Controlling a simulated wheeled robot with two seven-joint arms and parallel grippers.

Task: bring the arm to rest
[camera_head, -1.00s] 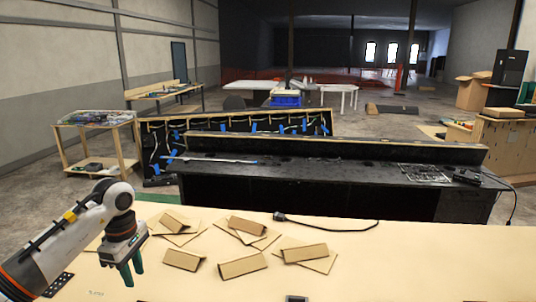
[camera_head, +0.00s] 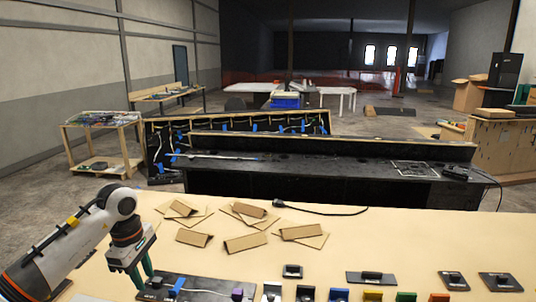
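My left arm comes in from the lower left. My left gripper (camera_head: 144,272) has green fingers that point down with a narrow gap between them. Its fingertips are low over the tabletop, at the left part of a dark panel (camera_head: 207,291) near the front edge of the picture. Whether they touch the panel I cannot tell. I see nothing held between the fingers. My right arm and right gripper are out of view.
Several folded cardboard pieces (camera_head: 246,242) lie on the pale table (camera_head: 390,240). A black cable (camera_head: 320,211) lies at the back. The table's middle right is clear.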

